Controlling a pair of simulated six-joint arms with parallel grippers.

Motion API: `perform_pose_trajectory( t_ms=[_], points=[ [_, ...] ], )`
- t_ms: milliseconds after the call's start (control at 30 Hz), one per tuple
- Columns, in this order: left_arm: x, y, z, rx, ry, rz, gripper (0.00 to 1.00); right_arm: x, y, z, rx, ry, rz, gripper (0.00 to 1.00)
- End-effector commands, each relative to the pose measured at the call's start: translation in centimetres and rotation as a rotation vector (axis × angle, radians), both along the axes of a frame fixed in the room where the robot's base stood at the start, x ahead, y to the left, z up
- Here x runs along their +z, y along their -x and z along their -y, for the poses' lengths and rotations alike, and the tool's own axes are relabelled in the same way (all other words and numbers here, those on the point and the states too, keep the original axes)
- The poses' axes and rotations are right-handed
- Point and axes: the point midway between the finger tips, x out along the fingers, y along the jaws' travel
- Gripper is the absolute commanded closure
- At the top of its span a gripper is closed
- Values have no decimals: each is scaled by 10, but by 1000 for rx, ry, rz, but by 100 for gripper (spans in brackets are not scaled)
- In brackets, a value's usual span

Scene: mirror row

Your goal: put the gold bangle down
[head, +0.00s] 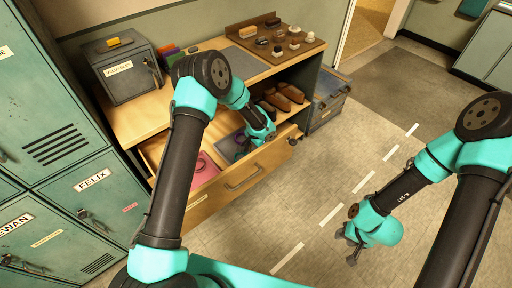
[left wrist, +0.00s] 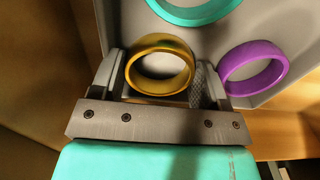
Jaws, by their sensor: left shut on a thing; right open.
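The gold bangle (left wrist: 158,86) is between the two fingers of my left gripper (left wrist: 160,68) in the left wrist view. The fingers are shut on it, one at each side. It is over a grey-floored compartment; I cannot tell whether it touches the floor. In the head view my left gripper (head: 243,146) reaches down into the open drawer (head: 222,192), and the bangle cannot be made out there. My right gripper (head: 352,243) is open and empty over the floor to the right.
A purple bangle (left wrist: 254,67) lies close to the right of the gold one, and a teal bangle (left wrist: 196,14) lies beyond it. A pink thing (head: 204,170) is in the drawer's left part. A grey box (head: 130,72) stands on the bench. Green lockers (head: 62,140) stand at left.

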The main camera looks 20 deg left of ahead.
Motion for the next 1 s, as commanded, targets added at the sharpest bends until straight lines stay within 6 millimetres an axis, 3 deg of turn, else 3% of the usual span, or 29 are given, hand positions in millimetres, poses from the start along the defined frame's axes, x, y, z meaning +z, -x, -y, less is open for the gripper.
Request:
perform_pose_trajectory(
  t_ms=[67, 100, 333, 733, 1000],
  points=[
    [-3, 0, 0, 0, -1, -1, 54, 0, 0, 0, 0, 0, 0, 57],
    [-2, 0, 0, 0, 0, 0, 27, 0, 0, 0, 0, 0, 0, 57],
    [-2, 0, 0, 0, 0, 0, 5, 0, 0, 0, 0, 0, 0, 57],
    [6, 0, 0, 1, 1, 1, 5, 0, 0, 0, 0, 0, 0, 57],
    [45, -1, 0, 1, 1, 3, 5, 0, 0, 0, 0, 0, 0, 57]
  ],
)
